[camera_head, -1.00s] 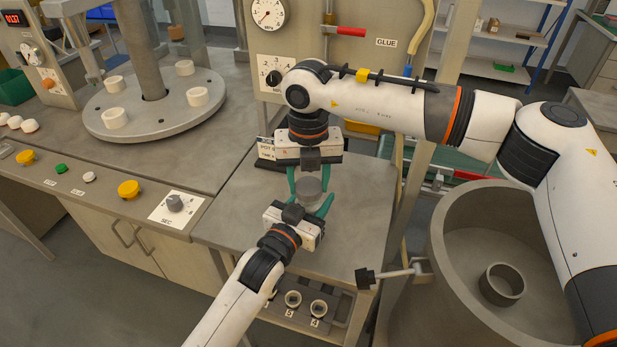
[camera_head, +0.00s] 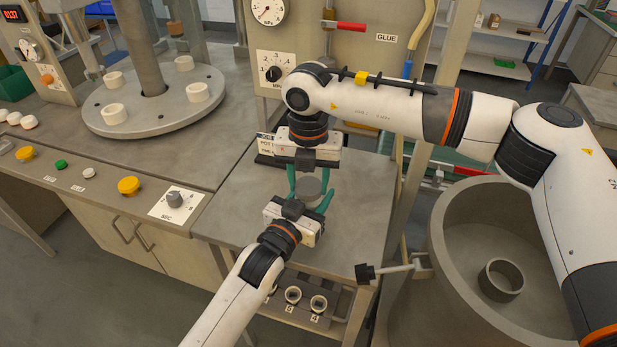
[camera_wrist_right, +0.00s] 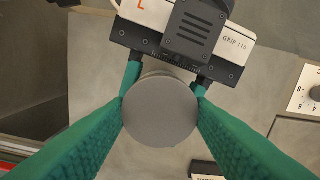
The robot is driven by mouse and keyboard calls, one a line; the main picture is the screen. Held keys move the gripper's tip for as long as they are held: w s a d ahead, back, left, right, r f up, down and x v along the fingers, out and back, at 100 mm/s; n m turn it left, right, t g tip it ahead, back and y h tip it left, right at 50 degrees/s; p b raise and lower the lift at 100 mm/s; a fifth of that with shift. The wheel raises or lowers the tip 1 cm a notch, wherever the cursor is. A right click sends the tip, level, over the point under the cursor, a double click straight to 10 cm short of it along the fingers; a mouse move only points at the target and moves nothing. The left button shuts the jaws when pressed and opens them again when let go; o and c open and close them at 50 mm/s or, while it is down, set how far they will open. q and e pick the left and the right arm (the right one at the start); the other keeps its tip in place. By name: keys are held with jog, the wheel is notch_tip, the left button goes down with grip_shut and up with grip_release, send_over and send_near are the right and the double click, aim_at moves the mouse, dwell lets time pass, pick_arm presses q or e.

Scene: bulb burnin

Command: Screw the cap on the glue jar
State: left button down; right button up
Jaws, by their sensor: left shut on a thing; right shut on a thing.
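The grey round cap (camera_wrist_right: 160,112) sits between the green fingers of my right gripper (camera_wrist_right: 162,106) in the right wrist view. In the head view the cap and jar show as one small grey cylinder (camera_head: 311,187) above the bench top. The jar's body is mostly hidden by the cap and fingers. Whether the cap's thread is engaged cannot be seen.
A labelled black stand (camera_head: 265,148) is behind the right gripper. A panel with gauges (camera_head: 340,50) rises at the back. A turntable with white cups (camera_head: 160,112) is at the left. A large grey drum (camera_head: 450,260) stands at the right.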

jog(key=m, duration=0.4)
jog(key=shift+m, duration=0.3)
jog(key=m, duration=0.4)
jog(key=shift+m, duration=0.3)
jog(key=m, duration=0.8)
jog(key=o, duration=0.9)
jog(key=shift+s+r, duration=0.1)
jog(key=shift+r, duration=2.2)
